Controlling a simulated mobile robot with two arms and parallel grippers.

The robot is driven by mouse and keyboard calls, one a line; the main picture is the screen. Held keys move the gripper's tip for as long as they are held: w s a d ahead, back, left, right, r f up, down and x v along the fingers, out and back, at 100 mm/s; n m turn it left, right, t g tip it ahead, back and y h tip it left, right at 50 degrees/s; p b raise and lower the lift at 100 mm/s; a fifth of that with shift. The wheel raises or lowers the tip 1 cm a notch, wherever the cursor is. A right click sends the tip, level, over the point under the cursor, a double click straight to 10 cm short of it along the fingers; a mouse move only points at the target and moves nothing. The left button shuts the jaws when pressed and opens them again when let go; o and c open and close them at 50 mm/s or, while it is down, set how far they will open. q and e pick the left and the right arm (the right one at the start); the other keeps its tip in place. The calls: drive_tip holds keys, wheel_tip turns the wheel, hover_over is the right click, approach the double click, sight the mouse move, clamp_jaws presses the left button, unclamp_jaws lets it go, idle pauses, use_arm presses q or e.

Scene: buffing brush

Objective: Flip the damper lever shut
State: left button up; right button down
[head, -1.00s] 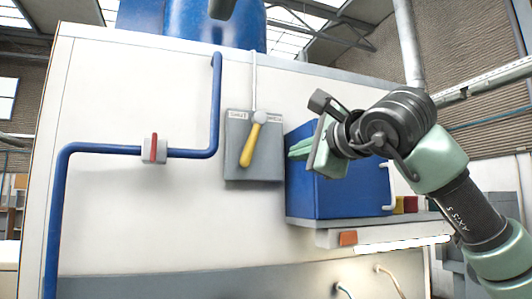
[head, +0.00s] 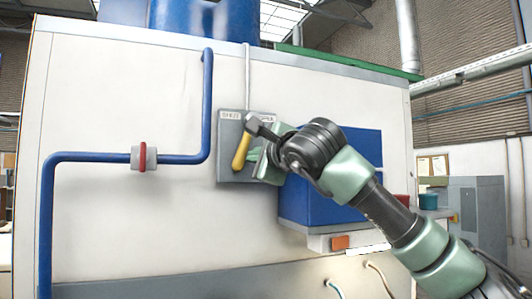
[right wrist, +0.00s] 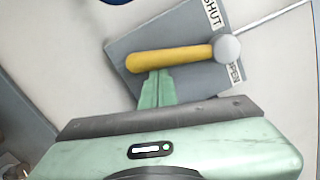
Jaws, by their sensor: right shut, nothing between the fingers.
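The damper lever (head: 241,150) has a yellow handle hanging down and slightly left from its pivot on a grey plate (head: 228,172). The plate has a SHUT label at upper left and an OPEN label at upper right. The lever shows whole in the right wrist view (right wrist: 168,58), with its round grey pivot (right wrist: 227,48). My right gripper (head: 258,168) is shut and empty, just right of the handle. In the right wrist view its fingertips (right wrist: 157,76) are right at the handle's side; I cannot tell whether they touch. My left gripper is out of view.
A blue box (head: 320,200) on the white panel stands right of the plate, partly behind my right arm. A blue pipe with a red-handled valve (head: 142,157) runs at left. The panel below the plate is clear.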

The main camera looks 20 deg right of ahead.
drive_tip(key=shift+d+f, duration=0.1)
drive_tip(key=a+m+b, duration=0.1)
drive_tip(key=a+b, duration=0.1)
drive_tip(key=shift+a+r+m+b, duration=0.15)
drive_tip(key=shift+r+m+b, duration=0.15)
drive_tip(key=shift+m, duration=0.1)
drive_tip(key=shift+d, duration=0.25)
